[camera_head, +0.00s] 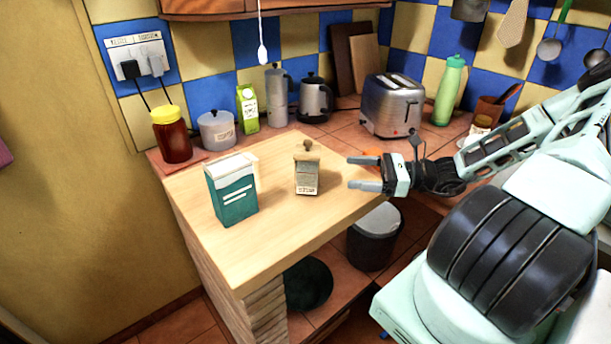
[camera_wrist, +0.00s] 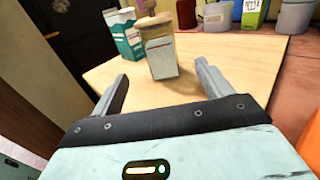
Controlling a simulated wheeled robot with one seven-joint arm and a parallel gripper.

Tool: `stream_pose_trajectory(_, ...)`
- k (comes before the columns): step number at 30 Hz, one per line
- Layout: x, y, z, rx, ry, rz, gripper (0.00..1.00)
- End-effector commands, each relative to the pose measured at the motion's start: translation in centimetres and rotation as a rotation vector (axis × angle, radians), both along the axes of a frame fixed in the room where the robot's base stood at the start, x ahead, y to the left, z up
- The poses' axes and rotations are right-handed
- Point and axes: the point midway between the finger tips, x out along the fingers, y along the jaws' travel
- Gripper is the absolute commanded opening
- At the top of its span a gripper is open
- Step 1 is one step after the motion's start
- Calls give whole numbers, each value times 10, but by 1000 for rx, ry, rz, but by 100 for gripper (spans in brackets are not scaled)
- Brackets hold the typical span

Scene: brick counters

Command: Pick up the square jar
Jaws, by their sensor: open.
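The square jar (camera_head: 307,172) is a small grey-beige box shape with a white label and a round brown knob on its lid. It stands upright on the light wooden counter top (camera_head: 265,245). My gripper (camera_head: 352,172) is open and empty, to the right of the jar, with its fingers pointing at it and a gap between. In the wrist view the jar (camera_wrist: 161,52) stands ahead, beyond and between the fingertips of my gripper (camera_wrist: 163,83).
A teal and white carton (camera_head: 232,190) stands left of the jar, apart from it. Behind are a red-brown jar with yellow lid (camera_head: 171,135), a grey pot (camera_head: 217,130), a green carton (camera_head: 248,108) and a toaster (camera_head: 391,105). The counter's front part is clear.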

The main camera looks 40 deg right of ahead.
Motion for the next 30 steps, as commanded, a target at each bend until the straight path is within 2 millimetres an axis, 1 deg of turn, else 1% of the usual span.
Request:
stream_pose_trajectory(1,8,10,2,6,-1,4,78)
stream_pose_trajectory(9,44,50,2,4,0,5,78)
stream_pose_trajectory(12,54,59,1,1,0,3,78)
stream_pose_trajectory(19,65,70,1,1,1,3,78)
stream_pose_trajectory(25,85,92,2,3,0,4,78)
stream_pose_trajectory(30,95,102,0,-1,0,2,78)
